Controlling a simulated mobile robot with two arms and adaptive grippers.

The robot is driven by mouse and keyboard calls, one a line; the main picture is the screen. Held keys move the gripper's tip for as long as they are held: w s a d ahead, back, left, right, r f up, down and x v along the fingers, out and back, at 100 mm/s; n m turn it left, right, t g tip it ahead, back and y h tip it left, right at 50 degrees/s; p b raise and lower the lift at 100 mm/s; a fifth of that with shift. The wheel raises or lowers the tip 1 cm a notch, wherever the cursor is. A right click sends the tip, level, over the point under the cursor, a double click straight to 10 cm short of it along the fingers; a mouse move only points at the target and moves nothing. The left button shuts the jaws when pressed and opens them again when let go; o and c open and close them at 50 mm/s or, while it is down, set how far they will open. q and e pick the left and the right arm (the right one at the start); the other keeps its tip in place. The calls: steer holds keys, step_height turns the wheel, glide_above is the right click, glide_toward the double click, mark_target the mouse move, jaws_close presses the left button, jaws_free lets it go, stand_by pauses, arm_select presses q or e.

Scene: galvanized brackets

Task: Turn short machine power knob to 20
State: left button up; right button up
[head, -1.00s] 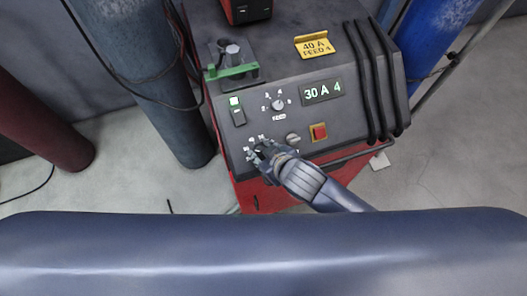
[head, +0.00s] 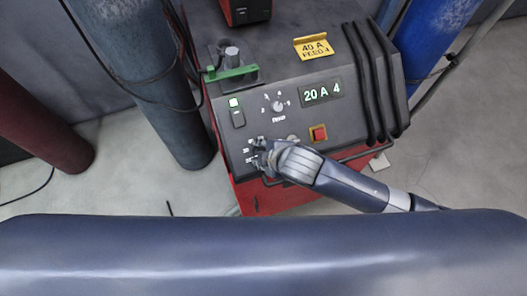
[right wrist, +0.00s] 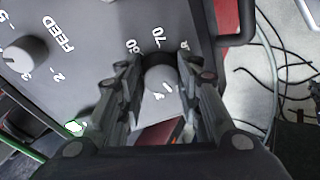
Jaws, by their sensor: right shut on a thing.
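The short machine (head: 260,85) is a dark grey box with a sloped front panel and a red base. My right gripper (head: 262,156) is at the lower left of the panel and hides most of the power knob in the head view. In the right wrist view the grey power knob (right wrist: 160,80) sits between the two fingers of the gripper (right wrist: 158,95), which are shut on it. Printed numbers, among them 70, show around it. My left gripper is not in view.
The feed knob (head: 278,106) is above the gripper, also seen in the right wrist view (right wrist: 25,55). A red button (head: 319,133) is to the right. Gas cylinders (head: 150,80) stand beside the machine.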

steer(key=shift+n, duration=0.6)
steer(key=o, duration=1.1)
steer(key=shift+c, duration=0.2)
steer(key=shift+r, duration=0.1)
steer(key=v, duration=1.1)
steer(key=shift+r, duration=0.35)
steer(key=shift+s, duration=0.1)
